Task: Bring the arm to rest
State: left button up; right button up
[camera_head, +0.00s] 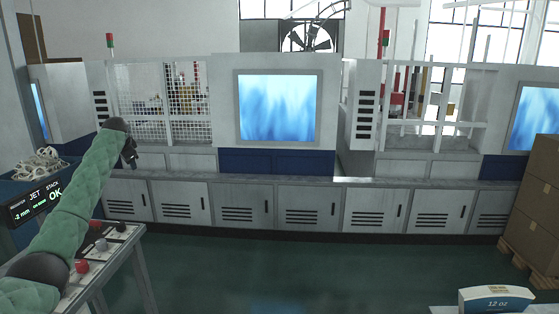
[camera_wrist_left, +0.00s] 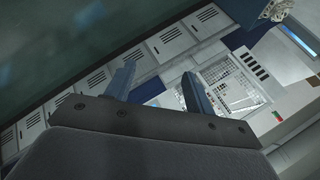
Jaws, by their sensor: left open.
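My left arm, in a green padded sleeve, comes in from the left in the head view and is raised. My left gripper (camera_head: 130,154) is at its upper end, in the air in front of the machine cabinets. In the left wrist view, my left gripper (camera_wrist_left: 158,92) shows its two fingers spread apart with nothing between them. My right gripper is in neither view.
A table (camera_head: 137,240) with red and grey buttons stands under my left arm. A blue bin (camera_head: 15,185) of pale scraps and a display reading OK (camera_head: 36,203) are at left. Cardboard boxes (camera_head: 540,190) stand at right; a 12 oz box (camera_head: 496,299) is lower right. Middle floor (camera_head: 300,270) is clear.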

pick_arm(q)
jog(key=d+f+n+t, duration=0.35)
jog(key=d+f, duration=0.65)
jog(key=d, duration=0.6)
jog(key=s+d+f+h, duration=0.1)
jog(key=s+d+f, duration=0.45)
jog(key=f, duration=0.45)
jog(key=s+d+f+g+h, duration=0.1)
jog(key=s+d+f, duration=0.3)
jog(key=s+f, duration=0.5)
jog(key=s+d+f, duration=0.4)
jog(key=f, duration=0.8)
jog(key=s+d+f+n+g+h, duration=0.15)
jog(key=s+d+f, duration=0.25)
jog(key=s+f, duration=1.1)
jog(key=s+d+f+g, duration=0.3)
jog(key=s+d+f, duration=0.1)
jog(key=s+f, duration=1.15)
jog(key=s+d+f+g, duration=0.1)
jog(key=s+f, duration=0.2)
jog(key=s, duration=0.7)
jog(key=s+f+g, duration=0.1)
jog(key=s+f, duration=0.3)
jog(key=s, duration=0.7)
jog(key=s+d+f+g, duration=0.1)
jog(key=s+f+g, duration=0.1)
jog(key=s, duration=0.8)
jog(key=shift+s+d+f, duration=0.2)
jog(key=shift+d+f, duration=0.1)
jog(key=shift+f, duration=0.55)
